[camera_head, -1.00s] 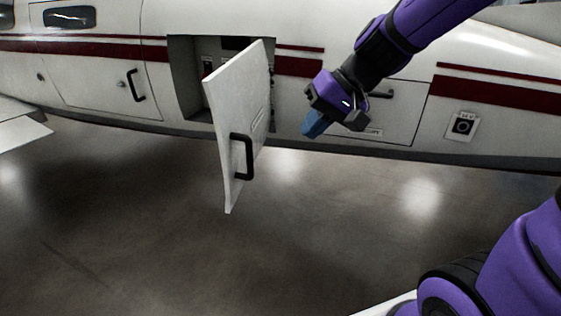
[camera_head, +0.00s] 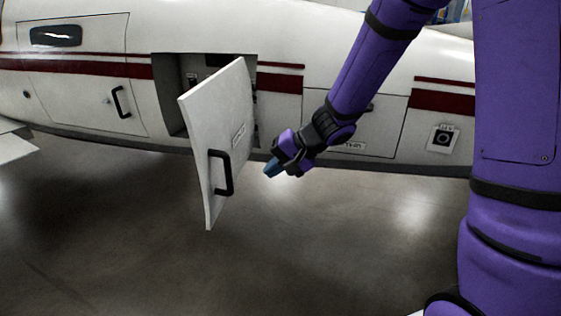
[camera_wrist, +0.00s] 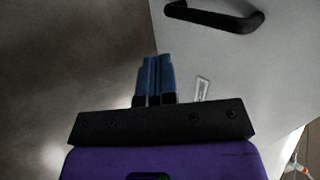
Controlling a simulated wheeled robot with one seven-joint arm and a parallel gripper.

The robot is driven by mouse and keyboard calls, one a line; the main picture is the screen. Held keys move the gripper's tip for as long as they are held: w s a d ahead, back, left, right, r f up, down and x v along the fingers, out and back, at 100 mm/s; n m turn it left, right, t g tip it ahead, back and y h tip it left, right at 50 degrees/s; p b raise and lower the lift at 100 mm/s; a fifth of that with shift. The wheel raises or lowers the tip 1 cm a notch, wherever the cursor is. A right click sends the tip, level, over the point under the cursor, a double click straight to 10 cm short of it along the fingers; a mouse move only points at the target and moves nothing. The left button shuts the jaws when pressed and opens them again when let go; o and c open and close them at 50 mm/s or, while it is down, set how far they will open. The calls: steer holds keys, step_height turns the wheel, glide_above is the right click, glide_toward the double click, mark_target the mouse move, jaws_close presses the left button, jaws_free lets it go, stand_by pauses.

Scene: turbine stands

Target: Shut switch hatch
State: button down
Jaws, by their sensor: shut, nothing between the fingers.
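The switch hatch (camera_head: 222,125) is a white door standing swung out from the aircraft's side in the head view. Its black handle (camera_head: 221,173) is on its lower outer face. Behind it is the opening (camera_head: 170,90), partly hidden by the door. My gripper (camera_head: 271,168) is shut and empty, just right of the door, with its blue fingertips pointing down-left. In the wrist view the blue fingers (camera_wrist: 154,77) are together in front of the white hatch face (camera_wrist: 245,70), and the handle (camera_wrist: 215,17) shows at the top. Whether the fingers touch the door I cannot tell.
A shut door with a black handle (camera_head: 120,102) is to the left of the opening. Another closed panel (camera_head: 385,125) is behind my forearm. A small socket plate (camera_head: 442,139) is on the right. The concrete floor (camera_head: 320,240) below is clear.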

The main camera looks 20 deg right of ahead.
steer(key=w+a+f, duration=0.2)
steer(key=a+f, duration=0.1)
steer(key=a, duration=0.4)
steer(key=shift+w+f, duration=0.15)
steer(key=shift+w, duration=0.25)
steer(key=shift+a, duration=0.15)
